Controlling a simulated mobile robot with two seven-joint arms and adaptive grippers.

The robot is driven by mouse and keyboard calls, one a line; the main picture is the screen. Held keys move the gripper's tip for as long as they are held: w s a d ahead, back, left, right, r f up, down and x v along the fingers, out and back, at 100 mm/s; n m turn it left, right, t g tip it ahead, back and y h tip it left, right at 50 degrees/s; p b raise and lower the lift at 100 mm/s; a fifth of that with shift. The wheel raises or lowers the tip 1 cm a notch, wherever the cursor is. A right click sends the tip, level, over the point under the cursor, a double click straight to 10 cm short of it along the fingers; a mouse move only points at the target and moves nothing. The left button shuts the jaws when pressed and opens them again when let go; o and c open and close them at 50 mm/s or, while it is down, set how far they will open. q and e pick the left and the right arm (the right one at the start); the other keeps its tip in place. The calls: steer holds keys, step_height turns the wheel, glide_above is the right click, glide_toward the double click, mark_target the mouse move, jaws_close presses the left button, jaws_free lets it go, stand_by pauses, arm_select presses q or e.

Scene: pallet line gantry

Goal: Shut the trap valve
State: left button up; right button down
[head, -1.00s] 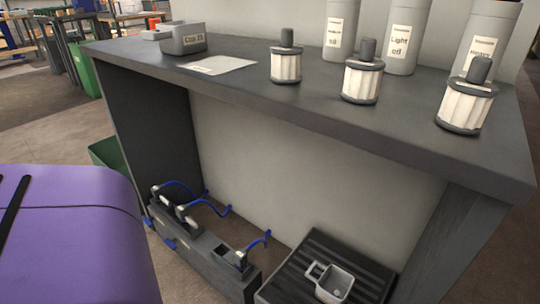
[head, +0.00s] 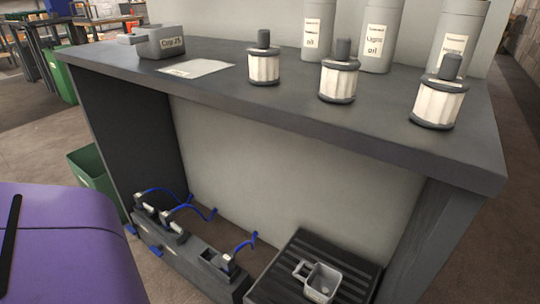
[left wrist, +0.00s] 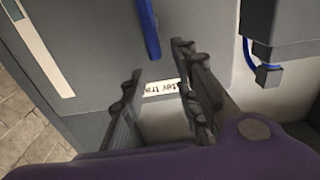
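In the left wrist view, my left gripper (left wrist: 158,88) is open and empty. Its two fingers stand on either side of a white label (left wrist: 160,87) that reads partly "ter tra". A blue lever (left wrist: 148,28) hangs on the grey face just beyond the fingertips, apart from them as far as I can tell. I cannot tell which is the trap valve. My right gripper is not in view.
A dark bench (head: 300,105) stands over the low unit, with several filters (head: 263,65) and bottles on top. A green bin (head: 95,175) stands at the left.

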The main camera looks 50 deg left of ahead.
arm_select(q)
steer(key=shift+s+a+r, duration=0.1)
steer(key=shift+r, duration=1)
steer(key=shift+s+r, duration=0.1)
steer(key=shift+r, duration=0.95)
steer(key=shift+w, duration=0.1)
